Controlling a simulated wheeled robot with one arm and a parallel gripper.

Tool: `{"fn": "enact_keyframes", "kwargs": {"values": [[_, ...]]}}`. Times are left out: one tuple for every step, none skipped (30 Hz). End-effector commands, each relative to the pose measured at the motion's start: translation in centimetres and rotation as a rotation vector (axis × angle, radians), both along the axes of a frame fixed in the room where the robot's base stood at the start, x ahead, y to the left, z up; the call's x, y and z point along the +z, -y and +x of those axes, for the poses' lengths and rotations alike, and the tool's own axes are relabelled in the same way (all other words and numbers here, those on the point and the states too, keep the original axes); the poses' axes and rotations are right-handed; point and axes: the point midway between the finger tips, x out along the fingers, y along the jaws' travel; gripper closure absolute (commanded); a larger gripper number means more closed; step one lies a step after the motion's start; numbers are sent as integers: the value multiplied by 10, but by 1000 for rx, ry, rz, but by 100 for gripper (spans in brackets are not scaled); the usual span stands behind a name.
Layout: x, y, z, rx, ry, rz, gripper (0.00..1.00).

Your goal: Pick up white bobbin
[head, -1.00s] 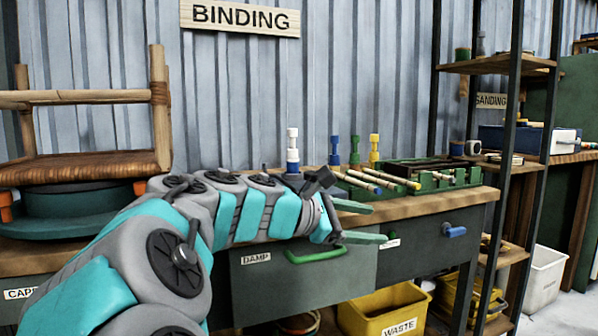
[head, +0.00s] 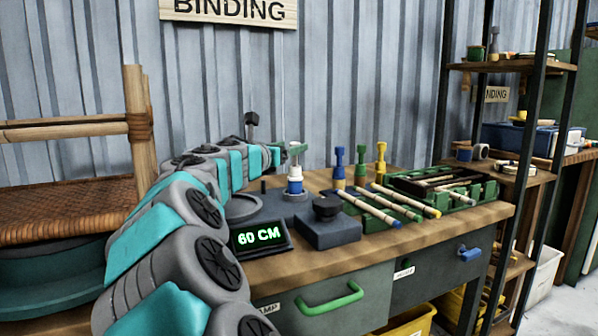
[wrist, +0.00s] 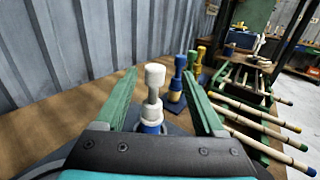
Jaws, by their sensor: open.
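The white bobbin (wrist: 152,112) stands upright in the wrist view, with a blue band below its white part. It also shows in the head view (head: 294,172) on a dark stand on the bench, its top partly hidden by my gripper. My gripper (wrist: 159,72) is open, with one green finger on each side of the bobbin in the wrist view. In the head view my gripper (head: 293,149) is at the bobbin's upper part. I cannot tell whether a finger touches it.
Several rods (head: 400,203) lie by a green rack (head: 455,190). A rattan chair (head: 68,205) is at left.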

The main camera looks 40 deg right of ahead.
Motion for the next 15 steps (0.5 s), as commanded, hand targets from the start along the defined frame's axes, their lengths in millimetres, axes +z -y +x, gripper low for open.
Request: {"fn": "enact_keyframes", "kwargs": {"values": [[-1,5,2,1,-3,1,29],[-2,8,4,0,-3,1,29],[-3,13,5,-1,-2,2,29],[-4,16,7,-2,-2,3,29],[-4,18,8,-1,-2,3,29],[-4,21,9,-1,-2,2,29],[-3,22,10,0,-1,3,29],[-3,23,11,0,-1,3,29],[-3,25,12,0,-1,2,29],[-3,26,13,0,-1,2,29],[-3,28,14,-1,-1,2,29],[-3,31,17,-1,1,1,29],[-3,34,19,-1,1,1,29],[-4,37,21,-1,1,1,29],[-5,41,24,-2,0,2,29]]}}
